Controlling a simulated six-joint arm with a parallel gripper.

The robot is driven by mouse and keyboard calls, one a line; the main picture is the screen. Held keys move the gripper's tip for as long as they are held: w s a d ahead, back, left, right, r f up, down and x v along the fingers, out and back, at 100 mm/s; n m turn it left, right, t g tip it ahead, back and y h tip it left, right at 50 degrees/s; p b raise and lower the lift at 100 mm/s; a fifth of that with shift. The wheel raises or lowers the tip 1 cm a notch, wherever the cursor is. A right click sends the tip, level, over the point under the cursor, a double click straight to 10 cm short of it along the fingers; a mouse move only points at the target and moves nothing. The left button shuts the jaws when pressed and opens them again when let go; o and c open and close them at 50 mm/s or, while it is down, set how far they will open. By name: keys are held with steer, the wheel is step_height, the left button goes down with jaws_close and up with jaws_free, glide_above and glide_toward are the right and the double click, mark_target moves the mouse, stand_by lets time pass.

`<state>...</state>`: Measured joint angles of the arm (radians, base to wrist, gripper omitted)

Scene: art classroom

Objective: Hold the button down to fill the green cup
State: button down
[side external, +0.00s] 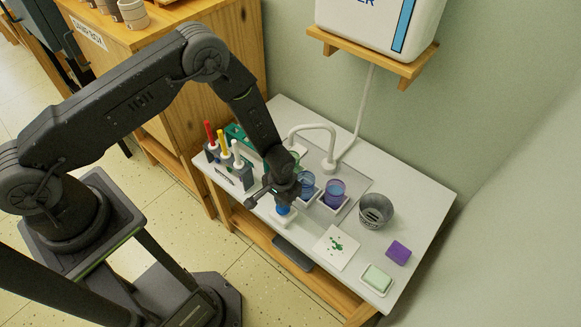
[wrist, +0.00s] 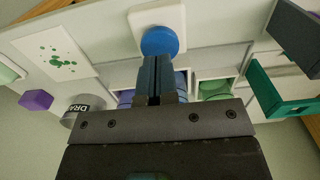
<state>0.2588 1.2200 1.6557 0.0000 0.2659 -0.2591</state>
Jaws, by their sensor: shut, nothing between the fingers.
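The blue button (wrist: 160,40) sits on a white square base (wrist: 145,22); in the side view the button (side external: 283,210) shows just under my gripper. My gripper (wrist: 157,62) is shut and empty, its fingertips pointing down at the button's near edge. I cannot tell whether they touch or press it. The green cup (wrist: 214,88) stands in a white-edged slot, partly hidden behind my gripper body; its level is not visible. Two blue-purple cups (side external: 306,186) (side external: 334,192) stand to the right of my gripper in the side view. A white curved spout (side external: 311,127) rises behind the cups.
A rack with red, yellow and white markers (side external: 222,146) stands left of my gripper. To the right are a paint-spotted card (side external: 327,252), a grey metal bucket (side external: 376,211), a purple block (side external: 398,252) and a pale green block in a dish (side external: 377,279). A white tank (side external: 375,25) hangs above.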

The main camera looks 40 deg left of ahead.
steer(key=shift+f, duration=0.35)
steer(key=shift+f, duration=0.5)
steer(key=shift+f, duration=0.2)
